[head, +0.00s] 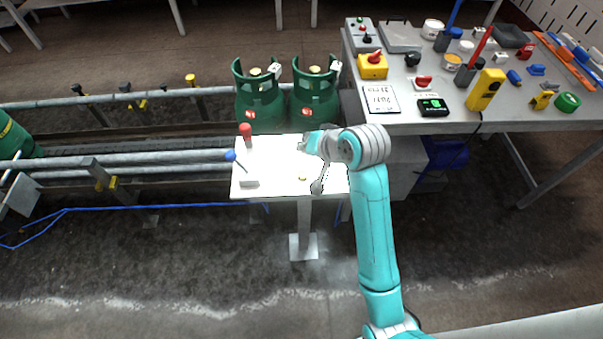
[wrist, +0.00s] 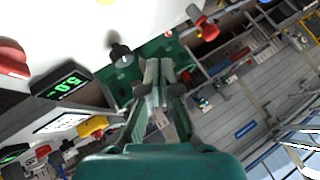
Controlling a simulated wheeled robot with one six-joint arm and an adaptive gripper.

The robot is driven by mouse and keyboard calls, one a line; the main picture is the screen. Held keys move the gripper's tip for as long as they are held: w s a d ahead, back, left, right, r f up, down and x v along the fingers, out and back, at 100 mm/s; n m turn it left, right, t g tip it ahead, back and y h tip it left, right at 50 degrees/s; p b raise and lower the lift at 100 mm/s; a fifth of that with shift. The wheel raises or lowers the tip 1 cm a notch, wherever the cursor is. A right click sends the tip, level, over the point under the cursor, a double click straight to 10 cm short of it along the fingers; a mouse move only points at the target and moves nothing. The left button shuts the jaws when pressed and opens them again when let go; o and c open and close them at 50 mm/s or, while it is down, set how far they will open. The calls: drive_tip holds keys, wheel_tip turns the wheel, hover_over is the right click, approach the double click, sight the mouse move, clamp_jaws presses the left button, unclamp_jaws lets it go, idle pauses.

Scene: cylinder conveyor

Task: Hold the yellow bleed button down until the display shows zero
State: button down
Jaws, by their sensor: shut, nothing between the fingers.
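The yellow bleed button (head: 302,178) sits on the near part of a white panel (head: 270,182) in the head view. A black display (wrist: 62,88) with green digits, seemingly 5.0, is at the left of the wrist view. In the head view I cannot make this display out. My gripper (wrist: 160,72) has its fingers together and empty, apart from the button. In the head view my wrist is over the panel's right side and the fingertips are not clear.
A red-knobbed lever (head: 245,130) and a blue-knobbed lever (head: 231,156) stand at the panel's left. Green gas cylinders (head: 260,100) stand behind it. A black knob (wrist: 120,55) is near my fingers. A cluttered grey workbench (head: 420,80) is at the right.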

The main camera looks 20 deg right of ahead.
sight(305, 175)
drive_tip(key=shift+f, duration=4.4)
drive_tip(key=shift+f, duration=0.15)
drive_tip(key=shift+f, duration=0.25)
drive_tip(key=shift+f, duration=0.5)
drive_tip(key=shift+r, duration=0.15)
idle(1.5)
drive_tip(key=shift+r, duration=0.75)
